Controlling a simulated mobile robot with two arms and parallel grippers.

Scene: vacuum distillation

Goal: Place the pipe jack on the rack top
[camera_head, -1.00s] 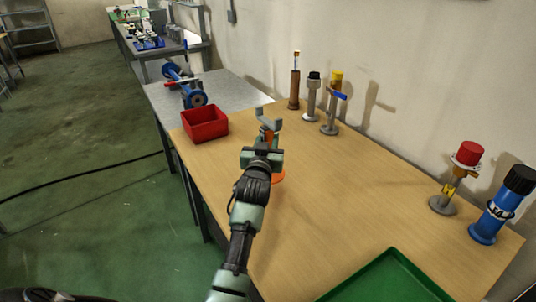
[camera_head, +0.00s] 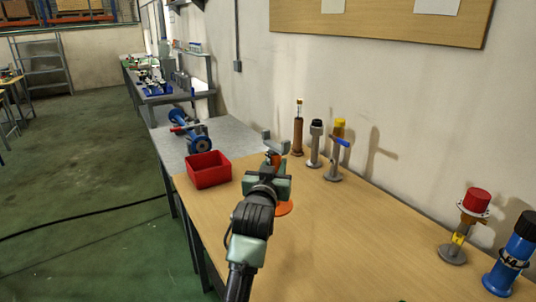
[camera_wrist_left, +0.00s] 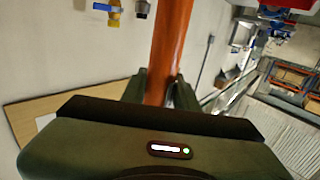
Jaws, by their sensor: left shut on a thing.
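The pipe jack has a grey V-shaped head (camera_head: 267,138) and an orange round base (camera_head: 284,208). My left gripper (camera_head: 271,166) is shut on its orange post, which shows between the fingers (camera_wrist_left: 160,88) in the left wrist view as an orange bar (camera_wrist_left: 171,40). The jack looks upright over the wooden table; I cannot tell how far its base is above the top. My gripper hides most of the post. I cannot tell which thing is the named rack; a grey shelf rack (camera_head: 42,67) stands far back left. My right gripper is not in view.
A red bin (camera_head: 208,170) sits at the wooden table's left edge. A blue roller stand (camera_head: 198,143) is on the grey table behind. Several upright stands, including a brown one (camera_head: 298,135), line the wall. A blue cylinder (camera_head: 511,255) stands at right. The table's middle is clear.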

